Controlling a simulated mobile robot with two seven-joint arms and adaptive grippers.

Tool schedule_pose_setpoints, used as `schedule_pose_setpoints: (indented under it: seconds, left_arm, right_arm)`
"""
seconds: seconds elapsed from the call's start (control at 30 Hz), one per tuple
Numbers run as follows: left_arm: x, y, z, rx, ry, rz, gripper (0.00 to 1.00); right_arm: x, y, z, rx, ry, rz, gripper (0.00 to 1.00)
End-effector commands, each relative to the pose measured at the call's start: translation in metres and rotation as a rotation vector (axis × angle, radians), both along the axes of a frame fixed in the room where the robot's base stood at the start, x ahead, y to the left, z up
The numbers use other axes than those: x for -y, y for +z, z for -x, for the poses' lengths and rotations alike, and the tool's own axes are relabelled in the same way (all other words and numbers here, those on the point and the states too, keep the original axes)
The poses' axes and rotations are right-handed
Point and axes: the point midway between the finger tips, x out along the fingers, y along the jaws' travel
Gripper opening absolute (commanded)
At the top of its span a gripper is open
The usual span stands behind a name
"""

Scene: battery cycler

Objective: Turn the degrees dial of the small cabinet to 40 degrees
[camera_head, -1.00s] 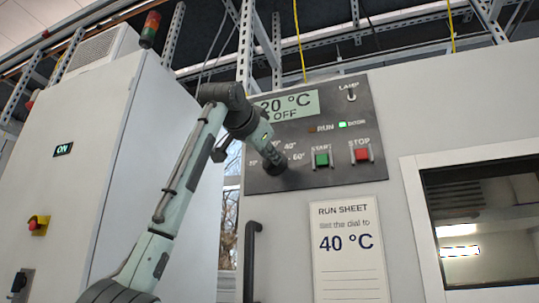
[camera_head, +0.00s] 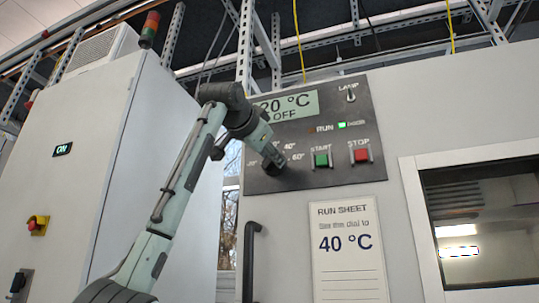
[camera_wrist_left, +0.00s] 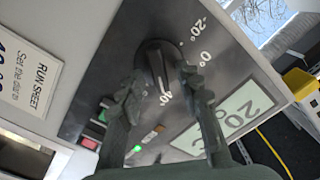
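The small cabinet's dark control panel (camera_head: 335,180) carries the black degrees dial (camera_wrist_left: 158,62). In the head view my left gripper (camera_head: 272,160) is in front of the dial and covers most of it. In the left wrist view the left gripper's fingers (camera_wrist_left: 165,88) stand apart on both sides of the dial, with a gap between them. Contact with it is not clear. A pale line on the dial points toward a partly covered label that I cannot read surely. The display (camera_head: 290,106) reads 20 °C and OFF. My right gripper is not in view.
Right of the dial are a green START button (camera_head: 321,160) and a red STOP button (camera_head: 361,155). The LAMP switch (camera_head: 350,94) is above. A run sheet (camera_head: 347,250) says 40 °C. A black handle (camera_head: 250,262) is below the panel.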

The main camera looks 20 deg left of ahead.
Motion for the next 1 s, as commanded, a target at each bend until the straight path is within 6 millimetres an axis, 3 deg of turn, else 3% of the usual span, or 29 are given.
schedule_pose_setpoints:
  seconds: [0.27,0.7,1.0]
  left_arm:
    - [-0.001,0.0,0.007,0.001,0.0,0.0,0.34]
    - [-0.004,0.0,0.094,0.003,0.0,0.0,0.34]
    - [-0.005,0.0,0.119,-0.001,0.001,0.0,0.34]
  right_arm:
    - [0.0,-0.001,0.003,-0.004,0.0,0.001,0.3]
    - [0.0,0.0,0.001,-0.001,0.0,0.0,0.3]
    - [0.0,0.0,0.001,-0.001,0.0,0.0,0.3]
